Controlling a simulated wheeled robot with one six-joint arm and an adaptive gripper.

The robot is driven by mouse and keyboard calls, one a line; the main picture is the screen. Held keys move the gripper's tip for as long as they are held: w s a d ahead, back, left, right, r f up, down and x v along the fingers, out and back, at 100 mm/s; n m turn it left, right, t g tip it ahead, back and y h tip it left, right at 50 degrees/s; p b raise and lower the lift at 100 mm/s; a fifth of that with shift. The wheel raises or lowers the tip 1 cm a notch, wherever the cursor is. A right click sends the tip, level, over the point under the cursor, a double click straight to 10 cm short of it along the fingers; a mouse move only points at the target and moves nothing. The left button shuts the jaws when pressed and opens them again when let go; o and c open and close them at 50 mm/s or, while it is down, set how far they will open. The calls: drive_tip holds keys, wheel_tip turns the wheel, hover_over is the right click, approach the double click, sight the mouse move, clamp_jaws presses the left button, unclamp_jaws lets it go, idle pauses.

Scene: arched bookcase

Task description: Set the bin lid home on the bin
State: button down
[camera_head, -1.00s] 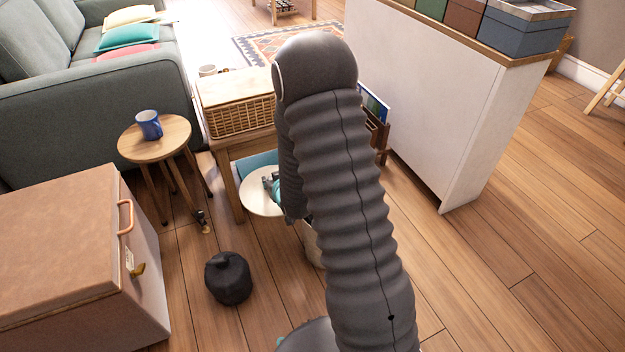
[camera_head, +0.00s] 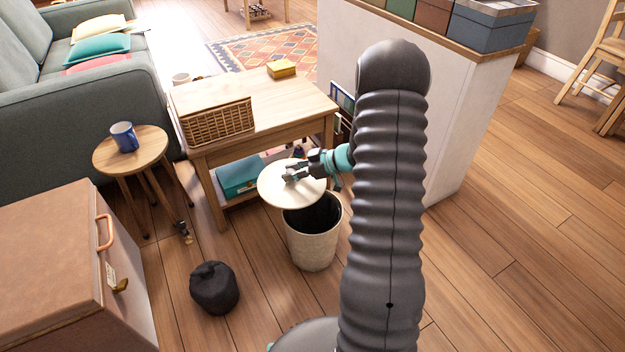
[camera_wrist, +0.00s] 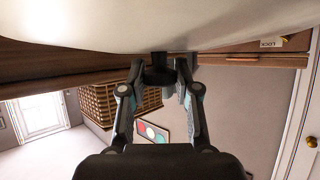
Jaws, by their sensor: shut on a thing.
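The bin lid (camera_head: 277,191) is a round cream disc in the head view. My gripper (camera_head: 297,172) is shut on the knob at its top and holds it above and to the left of the bin. The bin (camera_head: 313,249) is a cream cylinder standing on the floor. Its dark open mouth shows to the right of the lid, and the lid overlaps the rim's far left part in the picture. In the wrist view the lid (camera_wrist: 150,25) fills the top, with the gripper's fingers (camera_wrist: 160,72) closed at its dark knob.
A wooden table (camera_head: 270,105) with a wicker basket (camera_head: 217,123) stands just behind the bin. A black bag (camera_head: 213,287) lies on the floor to the left. A round stool (camera_head: 130,160) holds a blue mug (camera_head: 124,137). A white cabinet stands to the right.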

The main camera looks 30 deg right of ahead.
sight(304, 183)
drive_tip(key=shift+n+g+y, duration=0.5)
drive_tip(key=shift+n+g, duration=0.2)
drive_tip(key=shift+n, duration=0.1)
drive_tip(key=s+d, duration=0.2)
drive_tip(key=s+d+f, duration=0.1)
drive_tip(key=s+d, duration=0.1)
drive_tip(key=shift+s+d+f, duration=0.2)
wheel_tip(304, 183, down, 7)
drive_tip(key=b, duration=0.8)
drive_tip(key=shift+f, duration=0.2)
drive_tip(key=shift+f, duration=0.8)
drive_tip(key=c, duration=0.8)
unclamp_jaws()
drive_tip(key=shift+o, duration=0.2)
drive_tip(key=v, duration=1.2)
